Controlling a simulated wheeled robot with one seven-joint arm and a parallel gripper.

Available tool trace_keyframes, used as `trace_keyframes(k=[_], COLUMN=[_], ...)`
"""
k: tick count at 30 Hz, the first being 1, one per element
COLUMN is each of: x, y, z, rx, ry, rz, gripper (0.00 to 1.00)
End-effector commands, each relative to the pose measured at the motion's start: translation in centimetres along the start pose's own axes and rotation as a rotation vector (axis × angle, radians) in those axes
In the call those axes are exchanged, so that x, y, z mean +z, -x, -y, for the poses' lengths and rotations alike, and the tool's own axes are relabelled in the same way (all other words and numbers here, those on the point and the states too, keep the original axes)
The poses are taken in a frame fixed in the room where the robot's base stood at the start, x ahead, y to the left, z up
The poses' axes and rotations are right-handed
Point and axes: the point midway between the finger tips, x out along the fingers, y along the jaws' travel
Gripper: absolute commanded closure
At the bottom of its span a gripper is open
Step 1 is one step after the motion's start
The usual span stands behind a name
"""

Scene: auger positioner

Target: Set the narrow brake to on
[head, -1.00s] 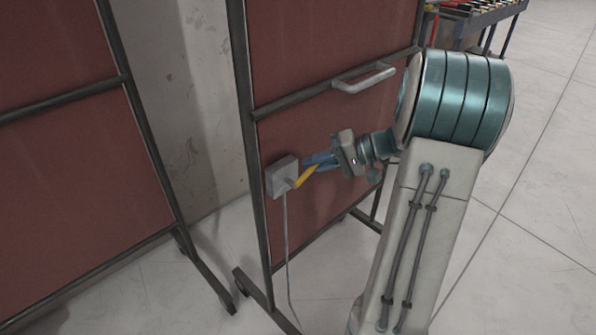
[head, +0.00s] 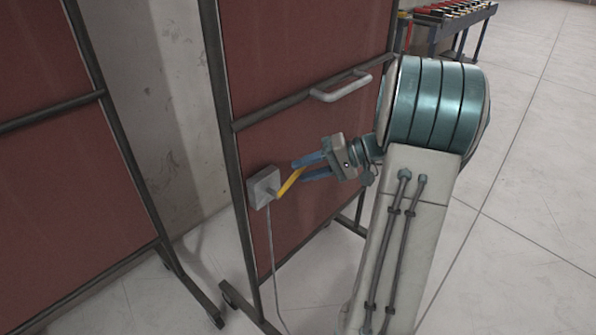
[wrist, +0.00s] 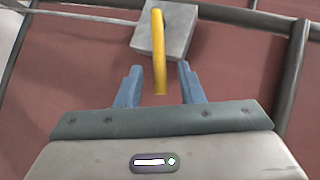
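A yellow lever (head: 289,182) sticks out from a small grey box (head: 261,187) on the red panel; I take it for the narrow brake. In the head view it slants up and to the right. In the wrist view the lever (wrist: 159,60) runs from the grey box (wrist: 177,36) down between my fingertips. My gripper (head: 301,170) is open, with blue fingers. In the wrist view the open gripper (wrist: 159,88) shows a gap on each side of the lever, and neither finger seems to touch it. No on or off marking is readable.
A grey handle (head: 340,89) juts from the panel above my gripper. A cable (head: 271,245) hangs from the box. A second framed red panel (head: 65,190) stands to the left. A table with coloured items (head: 452,12) is at the back right. Floor to the right is clear.

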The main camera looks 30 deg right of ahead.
Motion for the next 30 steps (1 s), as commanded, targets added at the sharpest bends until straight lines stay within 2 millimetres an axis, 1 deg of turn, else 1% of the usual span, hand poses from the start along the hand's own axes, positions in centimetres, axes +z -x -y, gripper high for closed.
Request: trace_keyframes(k=[1,3,9,12,15,19,27,28,29,30], x=[-0.1,-0.1,-0.1,0.0,0.0,0.0,0.1,0.1,0.1,0.1], y=[1.3,3.0,7.5,9.2,10.3,11.1,11.2,11.2,11.1,11.0], z=[0.1,0.1,0.0,0.0,0.0,0.0,0.0,0.0,0.0,0.1], rx=[0.002,0.001,0.001,0.001,0.001,0.001,0.0,0.0,0.001,0.004], ry=[0.0,0.0,0.0,0.0,0.0,0.0,0.0,0.0,0.0,-0.001], rz=[-0.004,-0.005,-0.003,-0.003,-0.001,-0.001,0.0,0.0,0.001,0.004], gripper=[0.66,0.66,0.66,0.66,0.66,0.66,0.66,0.71,0.8,0.91])
